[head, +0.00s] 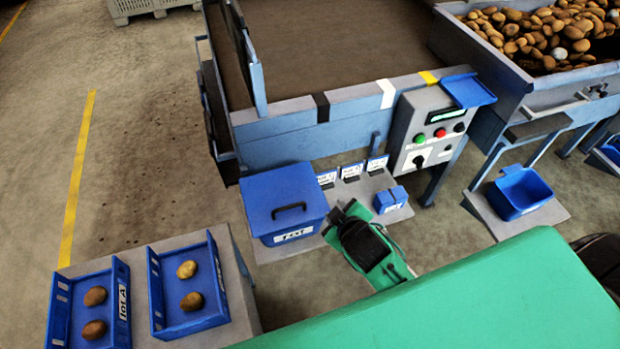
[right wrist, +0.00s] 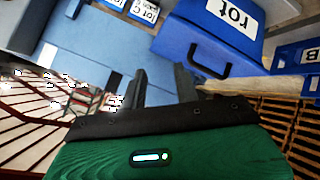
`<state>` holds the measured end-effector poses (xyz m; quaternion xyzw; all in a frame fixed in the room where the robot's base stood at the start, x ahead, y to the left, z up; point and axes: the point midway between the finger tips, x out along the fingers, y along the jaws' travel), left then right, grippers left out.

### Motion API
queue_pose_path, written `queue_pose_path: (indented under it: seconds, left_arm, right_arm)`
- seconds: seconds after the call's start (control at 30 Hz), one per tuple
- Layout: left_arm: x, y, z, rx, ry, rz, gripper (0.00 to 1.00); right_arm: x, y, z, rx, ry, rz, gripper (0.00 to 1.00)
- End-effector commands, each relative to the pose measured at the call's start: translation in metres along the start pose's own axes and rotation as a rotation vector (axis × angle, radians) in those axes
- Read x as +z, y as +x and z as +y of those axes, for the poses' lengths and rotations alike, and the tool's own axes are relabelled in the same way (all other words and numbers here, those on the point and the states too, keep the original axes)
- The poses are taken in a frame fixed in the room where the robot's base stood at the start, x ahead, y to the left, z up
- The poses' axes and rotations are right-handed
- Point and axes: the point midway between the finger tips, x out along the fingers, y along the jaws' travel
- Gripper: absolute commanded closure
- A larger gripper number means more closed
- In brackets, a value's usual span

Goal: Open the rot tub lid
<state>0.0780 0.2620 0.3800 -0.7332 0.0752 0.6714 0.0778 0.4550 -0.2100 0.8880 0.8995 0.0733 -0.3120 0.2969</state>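The rot tub (head: 293,236) is a blue box with a white label, standing on a grey shelf in front of the grader. Its blue lid (head: 270,192) lies shut, with a black handle (head: 290,207) on top. My right gripper (head: 344,211) is just right of the tub, apart from the handle. In the right wrist view its two dark fingers (right wrist: 160,88) are spread with nothing between them. The tub (right wrist: 232,20) and its handle (right wrist: 210,62) show there beyond and right of the fingers. My left gripper is not in view.
Small label cards (head: 352,172) and a small blue box (head: 390,200) stand right of the tub. Two blue trays (head: 158,290) (head: 60,300) with potatoes lie at lower left. A control panel (head: 430,130), an open blue bin (head: 522,192) and a potato hopper (head: 490,60) are on the right.

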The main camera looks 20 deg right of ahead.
Motion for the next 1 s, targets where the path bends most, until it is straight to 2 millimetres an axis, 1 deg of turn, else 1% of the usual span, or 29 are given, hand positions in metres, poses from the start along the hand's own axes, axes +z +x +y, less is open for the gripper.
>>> queue_pose_path:
  seconds: [0.03,0.07,0.1,0.17,0.2,0.23,0.27,0.3,0.37,0.4,0.47,0.5,0.57,0.6,0.67,0.73,0.8,0.87,0.9,0.93,0.97,1.0]
  left_arm:
    - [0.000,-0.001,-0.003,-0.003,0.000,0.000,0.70]
    - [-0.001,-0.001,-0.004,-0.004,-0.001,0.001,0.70]
    - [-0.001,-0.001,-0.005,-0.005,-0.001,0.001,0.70]
    - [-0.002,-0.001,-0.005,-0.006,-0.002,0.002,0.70]
    - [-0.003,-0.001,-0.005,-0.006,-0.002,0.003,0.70]
    - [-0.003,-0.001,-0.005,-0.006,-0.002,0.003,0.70]
    - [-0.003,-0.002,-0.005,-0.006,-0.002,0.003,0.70]
    - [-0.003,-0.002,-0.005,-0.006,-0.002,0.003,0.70]
    - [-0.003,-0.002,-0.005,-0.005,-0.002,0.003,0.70]
    - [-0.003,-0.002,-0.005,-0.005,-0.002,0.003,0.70]
    - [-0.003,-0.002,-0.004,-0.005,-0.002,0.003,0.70]
    - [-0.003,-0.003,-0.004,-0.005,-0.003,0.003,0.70]
    - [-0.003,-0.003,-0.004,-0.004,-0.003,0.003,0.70]
    - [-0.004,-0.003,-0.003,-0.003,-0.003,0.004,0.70]
    - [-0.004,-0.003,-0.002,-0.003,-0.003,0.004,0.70]
    - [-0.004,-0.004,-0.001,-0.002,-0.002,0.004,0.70]
    - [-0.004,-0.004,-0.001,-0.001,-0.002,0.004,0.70]
    - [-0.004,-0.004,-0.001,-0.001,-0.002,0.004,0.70]
    - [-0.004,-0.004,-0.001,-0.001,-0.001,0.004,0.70]
    - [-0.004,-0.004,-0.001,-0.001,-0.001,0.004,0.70]
    - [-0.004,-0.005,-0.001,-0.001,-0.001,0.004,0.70]
    - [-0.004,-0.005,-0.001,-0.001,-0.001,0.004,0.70]
  right_arm:
    - [-0.031,0.006,0.012,0.058,-0.089,0.104,0.69]
    - [-0.051,0.008,0.018,0.094,-0.148,0.169,0.69]
    - [-0.076,0.009,0.024,0.142,-0.229,0.257,0.69]
    - [-0.114,0.007,0.030,0.215,-0.359,0.390,0.69]
    - [-0.138,0.004,0.032,0.263,-0.451,0.479,0.69]
    - [-0.156,0.000,0.032,0.299,-0.519,0.545,0.69]
    - [-0.173,-0.004,0.031,0.334,-0.591,0.610,0.69]
    - [-0.193,-0.010,0.027,0.379,-0.688,0.696,0.69]
    - [-0.220,-0.021,0.019,0.444,-0.838,0.822,0.69]
    - [-0.236,-0.028,0.011,0.485,-0.940,0.906,0.69]
    - [-0.254,-0.038,-0.003,0.541,-1.099,1.027,0.69]
    - [-0.262,-0.044,-0.013,0.575,-1.210,1.105,0.69]
    - [-0.269,-0.051,-0.030,0.620,-1.378,1.220,0.69]
    - [-0.271,-0.054,-0.041,0.643,-1.493,1.292,0.69]
    - [-0.268,-0.056,-0.058,0.670,-1.672,1.399,0.69]
    - [-0.257,-0.052,-0.073,0.684,-1.886,1.514,0.69]
    - [-0.239,-0.043,-0.084,0.673,-2.106,1.620,0.69]
    - [-0.219,-0.031,-0.087,0.639,-2.301,1.702,0.69]
    - [-0.205,-0.021,-0.086,0.604,-2.430,1.751,0.69]
    - [-0.193,-0.013,-0.084,-0.568,2.522,-1.782,0.69]
    - [-0.182,-0.006,-0.080,-0.502,2.478,-1.717,0.69]
    - [-0.166,0.005,-0.072,-0.412,2.422,-1.636,0.69]
